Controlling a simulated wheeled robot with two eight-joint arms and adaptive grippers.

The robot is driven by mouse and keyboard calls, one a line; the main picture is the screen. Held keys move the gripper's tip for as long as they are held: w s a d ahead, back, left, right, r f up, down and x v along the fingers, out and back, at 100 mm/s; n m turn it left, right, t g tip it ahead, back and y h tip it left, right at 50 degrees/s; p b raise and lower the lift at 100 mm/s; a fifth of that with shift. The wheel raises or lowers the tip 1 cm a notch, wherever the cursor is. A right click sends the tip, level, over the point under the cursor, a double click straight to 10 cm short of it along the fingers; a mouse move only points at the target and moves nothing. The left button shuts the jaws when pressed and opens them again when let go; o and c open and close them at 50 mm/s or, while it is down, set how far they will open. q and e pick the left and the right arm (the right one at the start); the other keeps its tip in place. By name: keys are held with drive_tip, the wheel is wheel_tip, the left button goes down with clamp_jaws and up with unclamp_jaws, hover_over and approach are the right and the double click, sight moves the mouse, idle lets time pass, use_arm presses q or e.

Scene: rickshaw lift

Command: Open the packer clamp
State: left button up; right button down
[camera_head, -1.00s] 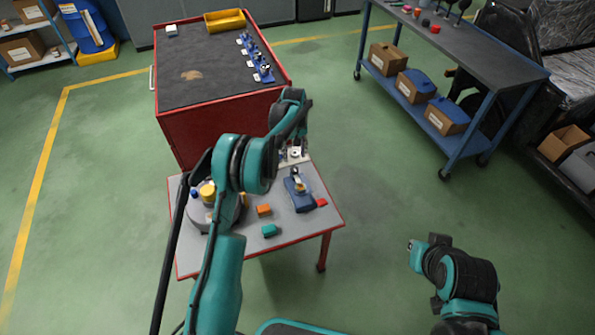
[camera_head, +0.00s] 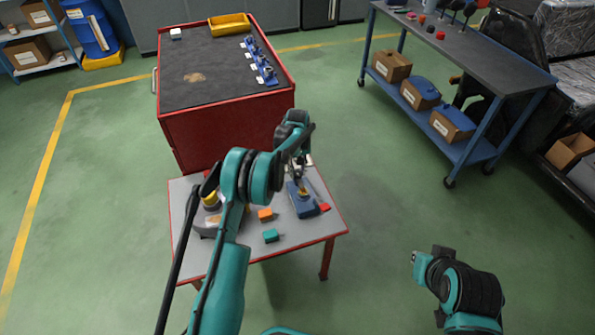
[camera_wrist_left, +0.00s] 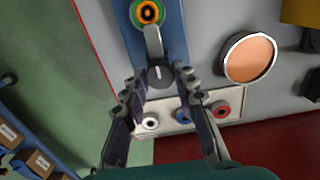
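The packer clamp (camera_head: 306,207) has a blue base and lies on the small red-edged table (camera_head: 300,232), at its right side. In the left wrist view its blue base (camera_wrist_left: 180,40) carries a green and orange ring and a grey lever (camera_wrist_left: 154,42). The lever ends in a dark knob (camera_wrist_left: 160,74). My left gripper (camera_head: 300,172) is over the clamp's far end. In the left wrist view my left gripper (camera_wrist_left: 160,88) is open, with a finger on either side of the knob. Contact cannot be told.
An orange block (camera_head: 265,214) and a teal block (camera_head: 271,236) lie beside the clamp. A grey round object (camera_head: 205,222) is partly hidden by my left arm. A panel (camera_wrist_left: 185,117) with coloured round parts lies under my fingers. A red cabinet (camera_head: 225,125) stands behind.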

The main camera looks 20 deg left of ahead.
use_arm(q)
clamp_jaws()
drive_tip(key=m, duration=0.3)
drive_tip(key=shift+p, duration=0.3)
drive_tip(key=m, duration=0.5)
drive_tip(key=shift+p, duration=0.4)
drive_tip(key=m, duration=0.4)
drive_tip(key=shift+m, duration=0.4)
drive_tip(key=shift+m+p, duration=0.35)
drive_tip(key=shift+m, duration=2.25)
